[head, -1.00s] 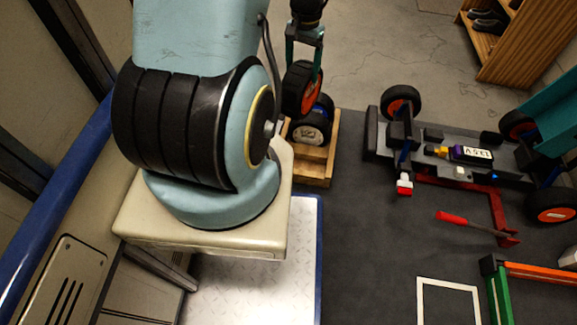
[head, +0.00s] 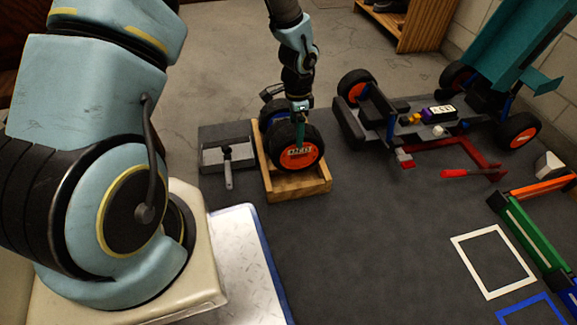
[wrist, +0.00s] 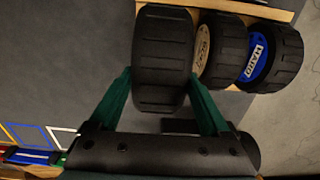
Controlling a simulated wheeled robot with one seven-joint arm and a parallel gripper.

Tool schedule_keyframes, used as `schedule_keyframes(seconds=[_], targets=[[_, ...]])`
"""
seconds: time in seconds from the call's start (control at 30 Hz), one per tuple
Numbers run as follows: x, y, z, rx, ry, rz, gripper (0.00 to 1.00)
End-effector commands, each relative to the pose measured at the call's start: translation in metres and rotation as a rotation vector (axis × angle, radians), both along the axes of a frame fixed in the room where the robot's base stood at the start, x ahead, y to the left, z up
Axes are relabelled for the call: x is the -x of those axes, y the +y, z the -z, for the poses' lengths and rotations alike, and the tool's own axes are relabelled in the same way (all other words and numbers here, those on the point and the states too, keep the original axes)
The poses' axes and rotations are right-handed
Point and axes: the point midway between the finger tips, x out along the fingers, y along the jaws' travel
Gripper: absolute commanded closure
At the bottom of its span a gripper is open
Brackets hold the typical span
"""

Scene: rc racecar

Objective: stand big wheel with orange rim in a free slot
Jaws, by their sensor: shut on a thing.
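The big wheel with orange rim (head: 302,157) stands upright at the near part of the wooden rack (head: 298,190). My gripper (head: 301,128) reaches down from above and is shut on this wheel. In the wrist view, the black tyre (wrist: 163,45) is between the two teal fingers of my gripper (wrist: 163,85). A wheel with a cream rim (wrist: 203,50) and a wheel with a blue rim (wrist: 258,58) stand beside it in the rack. The slot under the held wheel is hidden, so I cannot tell whether it touches the bottom.
A grey tray (head: 210,150) with a black-handled tool (head: 227,167) lies left of the rack. The racecar (head: 395,125) with orange-rimmed wheels stands to the right, by a red jack (head: 450,160). A white floor frame (head: 493,265) lies at lower right. Dark mat between is clear.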

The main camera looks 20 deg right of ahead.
Motion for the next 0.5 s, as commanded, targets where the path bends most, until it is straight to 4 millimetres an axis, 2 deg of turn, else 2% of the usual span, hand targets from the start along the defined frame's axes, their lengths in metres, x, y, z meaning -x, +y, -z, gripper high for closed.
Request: schedule_keyframes(seconds=[0.03, 0.1, 0.33, 0.5], targets=[[0.0, 0.0, 0.014, -0.001, 0.001, -0.001, 1.0], [0.0, 0.0, 0.026, 0.0, 0.0, -0.002, 1.0], [-0.001, 0.001, 0.045, -0.001, 0.0, -0.003, 1.0], [0.0, 0.001, 0.075, -0.001, 0.001, -0.003, 1.0]])
